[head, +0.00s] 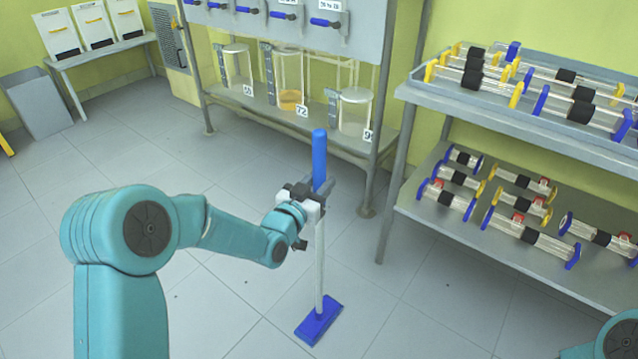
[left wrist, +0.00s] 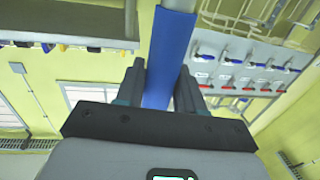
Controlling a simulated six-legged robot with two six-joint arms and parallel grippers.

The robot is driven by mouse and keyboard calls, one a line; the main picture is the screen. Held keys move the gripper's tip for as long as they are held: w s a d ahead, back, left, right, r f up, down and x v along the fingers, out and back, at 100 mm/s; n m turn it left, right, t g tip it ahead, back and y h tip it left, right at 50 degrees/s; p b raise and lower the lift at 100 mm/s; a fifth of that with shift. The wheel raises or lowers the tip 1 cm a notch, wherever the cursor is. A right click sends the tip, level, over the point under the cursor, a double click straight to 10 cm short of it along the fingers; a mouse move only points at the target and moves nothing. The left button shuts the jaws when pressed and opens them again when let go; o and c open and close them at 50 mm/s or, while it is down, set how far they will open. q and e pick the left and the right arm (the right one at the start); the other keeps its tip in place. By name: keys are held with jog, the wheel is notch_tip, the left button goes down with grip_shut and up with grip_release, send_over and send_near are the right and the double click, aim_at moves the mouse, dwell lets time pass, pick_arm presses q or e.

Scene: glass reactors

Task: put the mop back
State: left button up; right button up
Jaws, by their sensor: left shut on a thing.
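The mop (head: 319,250) stands nearly upright in the head view, with a blue grip at the top, a pale shaft and a flat blue head (head: 319,320) at floor level. My left gripper (head: 318,190) is shut on the mop just below or at the lower end of its blue grip. In the left wrist view the blue grip (left wrist: 168,60) runs between the two dark fingers of my left gripper (left wrist: 160,92). Whether the mop head touches the floor is hard to tell. My right gripper is out of view; only a bit of my right arm shows at the lower right corner.
A shelf rack (head: 400,205) with several glass tube reactors stands on the right. A metal frame (head: 200,85) with several glass vessels and blue valves stands behind the mop. A grey bin (head: 42,105) and a small table (head: 105,47) are at the back left. The tiled floor (head: 130,160) is clear on the left.

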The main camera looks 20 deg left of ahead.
pick_arm(q)
jog(key=o, duration=1)
jog(key=shift+o, duration=0.2)
jog(key=shift+r, duration=0.15)
jog(key=s+a+p, duration=0.1)
jog(key=s+a, duration=0.1)
jog(key=s, duration=1)
jog(key=s+d+f+n+g, duration=0.15)
jog(key=s+f+g, duration=0.25)
jog(key=f, duration=0.6)
jog(key=s+d+f+n+g, duration=0.1)
jog(key=s+d+f+g, duration=0.3)
jog(key=f, duration=0.7)
jog(key=s+d+f+n+g, duration=0.1)
jog(key=s+f+g, duration=0.3)
jog(key=s, duration=0.4)
jog(key=s+d+f+n+g, duration=0.1)
jog(key=s+d+f+g, duration=0.1)
jog(key=s+f+g, duration=0.3)
jog(key=s+f, duration=0.1)
jog(key=s, duration=0.2)
jog(key=shift+s+d+h, duration=0.15)
jog(key=shift+h, duration=0.15)
